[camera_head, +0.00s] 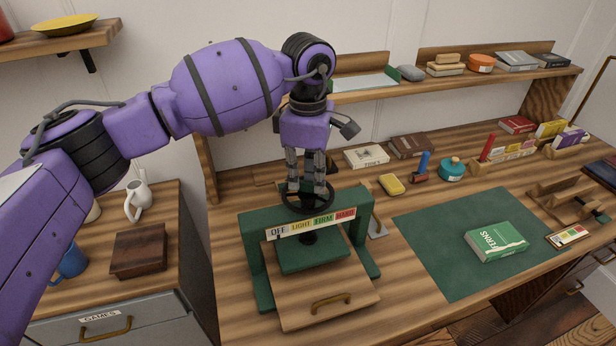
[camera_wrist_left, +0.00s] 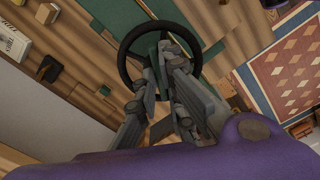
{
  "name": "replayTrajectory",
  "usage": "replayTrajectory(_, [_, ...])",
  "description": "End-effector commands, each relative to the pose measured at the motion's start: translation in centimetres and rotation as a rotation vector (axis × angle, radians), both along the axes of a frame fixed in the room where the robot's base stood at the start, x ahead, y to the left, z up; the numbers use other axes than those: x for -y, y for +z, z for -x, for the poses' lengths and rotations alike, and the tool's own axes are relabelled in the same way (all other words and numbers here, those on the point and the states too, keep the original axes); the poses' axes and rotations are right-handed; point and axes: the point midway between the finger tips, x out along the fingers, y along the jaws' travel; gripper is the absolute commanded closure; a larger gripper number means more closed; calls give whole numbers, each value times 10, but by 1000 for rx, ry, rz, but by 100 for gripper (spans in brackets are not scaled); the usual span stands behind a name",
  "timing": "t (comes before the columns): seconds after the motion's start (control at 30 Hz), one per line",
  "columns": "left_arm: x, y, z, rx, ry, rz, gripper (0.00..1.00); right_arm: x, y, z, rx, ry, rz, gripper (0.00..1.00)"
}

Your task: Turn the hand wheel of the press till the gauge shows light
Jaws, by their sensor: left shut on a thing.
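The green press stands on the bench, with its frame (camera_head: 252,262) around a wooden base. Its black hand wheel (camera_head: 284,201) lies flat on top and also shows as a dark ring in the left wrist view (camera_wrist_left: 122,62). My left gripper (camera_head: 306,188) points down from above and is shut on the hand wheel, its fingertips at the middle of the ring. My right gripper is out of view.
A shelf (camera_head: 400,88) runs along the back wall.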

Motion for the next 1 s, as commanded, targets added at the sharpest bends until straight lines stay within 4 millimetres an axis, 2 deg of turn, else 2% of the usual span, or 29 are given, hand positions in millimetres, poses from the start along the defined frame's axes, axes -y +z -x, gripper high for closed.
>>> replayTrajectory(0.5, [0,-2,0,-1,-367,-1,100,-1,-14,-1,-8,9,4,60])
replayTrajectory(1.0, [0,0,0,0,-469,-1,100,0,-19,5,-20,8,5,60])
